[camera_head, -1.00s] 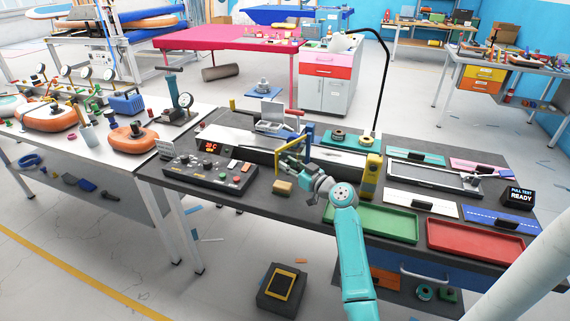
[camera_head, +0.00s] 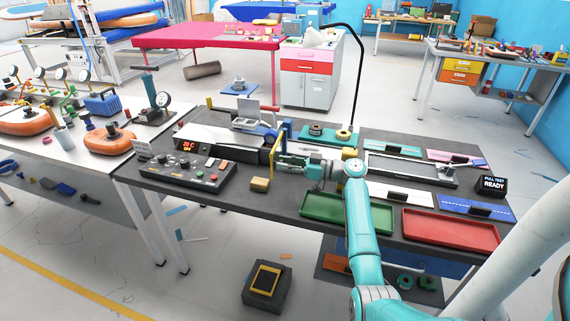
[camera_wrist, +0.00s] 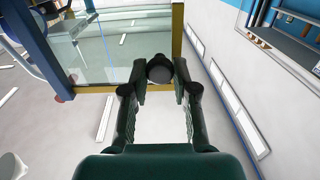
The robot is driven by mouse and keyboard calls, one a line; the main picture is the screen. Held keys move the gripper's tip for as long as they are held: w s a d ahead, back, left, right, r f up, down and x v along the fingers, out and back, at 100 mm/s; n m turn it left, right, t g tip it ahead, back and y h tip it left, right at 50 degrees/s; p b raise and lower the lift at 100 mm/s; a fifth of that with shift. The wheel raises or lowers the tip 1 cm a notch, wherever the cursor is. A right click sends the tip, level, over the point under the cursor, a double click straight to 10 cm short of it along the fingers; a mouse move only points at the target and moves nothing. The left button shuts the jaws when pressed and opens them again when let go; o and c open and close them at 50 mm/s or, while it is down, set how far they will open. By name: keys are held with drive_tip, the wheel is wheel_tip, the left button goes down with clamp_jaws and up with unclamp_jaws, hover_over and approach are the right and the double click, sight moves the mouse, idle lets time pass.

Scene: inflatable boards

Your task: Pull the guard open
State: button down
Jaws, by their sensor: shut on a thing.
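The guard (camera_wrist: 115,48) is a clear panel with a yellow and blue frame, at the upper left of the wrist view. In the head view its blue edge (camera_head: 287,133) and yellow edge (camera_head: 275,155) stand above the bench beside the heated machine. A dark round knob (camera_wrist: 159,71) sits by the guard's yellow lower corner. My gripper (camera_wrist: 160,80) has its two dark fingers closed around the knob, one on each side. In the head view my gripper (camera_head: 282,163) reaches left to the guard's frame, and the knob is hidden there.
A control box (camera_head: 186,175) and a tan block (camera_head: 260,185) lie left of my gripper. A green tray (camera_head: 347,213) and a red tray (camera_head: 451,229) lie at the front right. A black lamp arm (camera_head: 361,90) rises behind.

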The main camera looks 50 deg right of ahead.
drive_tip(key=shift+f, duration=0.1)
drive_tip(key=c, duration=0.9)
unclamp_jaws()
drive_tip(key=shift+v, duration=3.7)
